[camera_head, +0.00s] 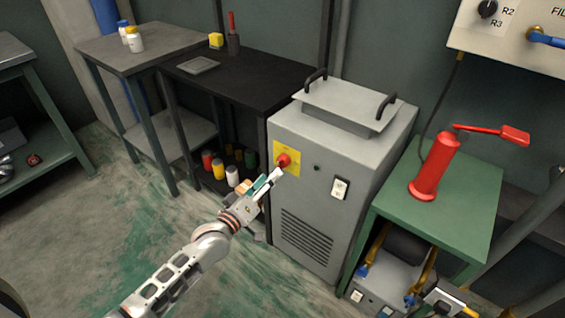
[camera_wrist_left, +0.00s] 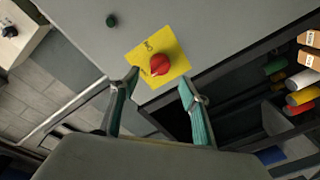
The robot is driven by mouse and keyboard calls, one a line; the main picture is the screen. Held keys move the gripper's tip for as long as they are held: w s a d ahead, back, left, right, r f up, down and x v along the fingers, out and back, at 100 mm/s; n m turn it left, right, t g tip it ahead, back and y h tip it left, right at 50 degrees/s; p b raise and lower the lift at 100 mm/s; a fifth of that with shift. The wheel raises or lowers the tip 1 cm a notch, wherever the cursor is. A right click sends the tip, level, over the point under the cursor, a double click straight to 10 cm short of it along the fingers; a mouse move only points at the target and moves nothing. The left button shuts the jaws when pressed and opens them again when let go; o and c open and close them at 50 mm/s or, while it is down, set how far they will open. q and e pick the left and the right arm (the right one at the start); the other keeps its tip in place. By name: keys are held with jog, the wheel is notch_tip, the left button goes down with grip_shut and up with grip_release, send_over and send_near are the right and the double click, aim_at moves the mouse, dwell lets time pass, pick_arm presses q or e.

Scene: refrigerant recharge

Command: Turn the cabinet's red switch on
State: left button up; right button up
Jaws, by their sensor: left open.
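The grey cabinet (camera_head: 318,230) stands in the middle of the head view, with a vent grille low on its front. Its red switch (camera_head: 283,160) sits on a yellow plate (camera_head: 293,170) at the upper left of the front. In the left wrist view the red switch (camera_wrist_left: 159,65) shows on its tilted yellow plate (camera_wrist_left: 180,64). My left gripper (camera_head: 272,177) is just in front of the plate, open and empty. In the left wrist view its two fingers (camera_wrist_left: 158,88) stand apart, one either side of the switch. I cannot tell whether they touch the cabinet. My right gripper is not in view.
A green indicator (camera_head: 317,167) and a white rocker switch (camera_head: 340,188) are on the same front. A green table (camera_head: 470,206) with a red hand pump (camera_head: 434,168) stands to the right. A black table (camera_head: 262,83) stands to the left, with several bottles beneath.

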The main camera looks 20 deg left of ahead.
aim_at(280, 166)
pick_arm(q)
jog(key=x, duration=0.2)
jog(key=b+x, duration=0.1)
jog(key=x, duration=0.2)
jog(key=shift+w+d+f, duration=0.2)
jog(key=shift+w, duration=0.05)
jog(key=shift+b+x, duration=0.35)
jog(key=shift+x, duration=0.45)
jog(key=shift+r, duration=0.25)
jog(key=shift+c, duration=0.3)
jog(key=c, duration=1)
